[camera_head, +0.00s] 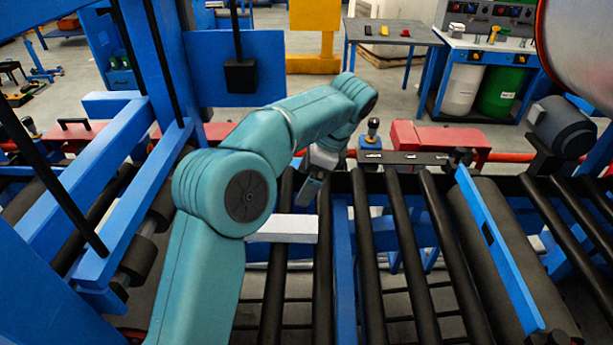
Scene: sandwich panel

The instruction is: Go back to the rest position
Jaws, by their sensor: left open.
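My left arm, teal, rises from the bottom left, bends at a large round joint and reaches to the middle of the view. My left gripper (312,182) points down over the black rollers, just beyond a white panel. It is open, with nothing visible between its fingers. The white panel (283,228) lies across the rollers near the large joint. The arm hides its left part. My right arm and gripper are not in view.
Black rollers (408,240) run across the front, with a blue bar (500,248) at right. A blue frame (135,200) stands at left. Behind the rollers are a small black lever (373,130) and a red box (435,140). A grey motor (562,127) sits at right.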

